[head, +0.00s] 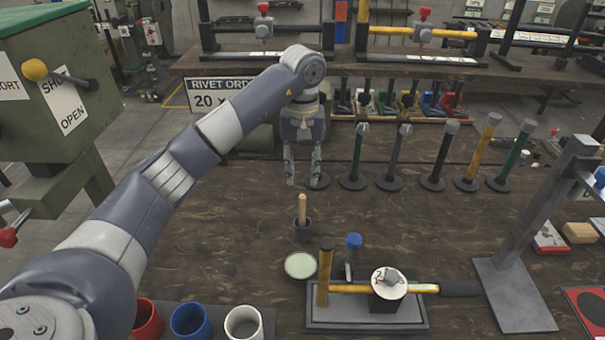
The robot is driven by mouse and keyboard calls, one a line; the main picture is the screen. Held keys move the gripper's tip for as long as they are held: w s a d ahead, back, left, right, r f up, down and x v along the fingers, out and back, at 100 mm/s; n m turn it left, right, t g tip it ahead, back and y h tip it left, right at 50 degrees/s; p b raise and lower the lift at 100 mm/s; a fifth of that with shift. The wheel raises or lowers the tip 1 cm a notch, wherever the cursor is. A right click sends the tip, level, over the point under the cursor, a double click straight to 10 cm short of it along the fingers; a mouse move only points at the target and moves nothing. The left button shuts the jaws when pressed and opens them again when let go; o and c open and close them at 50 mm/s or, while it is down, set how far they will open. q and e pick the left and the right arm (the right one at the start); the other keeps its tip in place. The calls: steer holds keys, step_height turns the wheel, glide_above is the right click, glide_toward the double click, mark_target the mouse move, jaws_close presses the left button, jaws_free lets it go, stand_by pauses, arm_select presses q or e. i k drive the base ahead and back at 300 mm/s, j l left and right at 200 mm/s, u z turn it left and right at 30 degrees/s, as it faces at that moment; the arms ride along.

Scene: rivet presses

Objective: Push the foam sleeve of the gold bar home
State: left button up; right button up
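The gold bar (349,289) lies level on a small press near the front, running left to right. A black foam sleeve (460,289) sits on its right end and sticks out past the press base (330,319). A short gold strip shows just left of the sleeve. A dark block with a white round top (382,273) hides the bar's middle. My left gripper (303,184) points down over the table, well behind and left of the sleeve. Its two fingers are apart, with nothing seen between them. My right gripper is not in view.
A grey upright stand (513,295) rises just right of the sleeve. Several posts on round bases stand behind. Mid-table is mostly clear.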

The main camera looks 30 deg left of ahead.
mark_target(470, 289)
steer(key=k, duration=1.5)
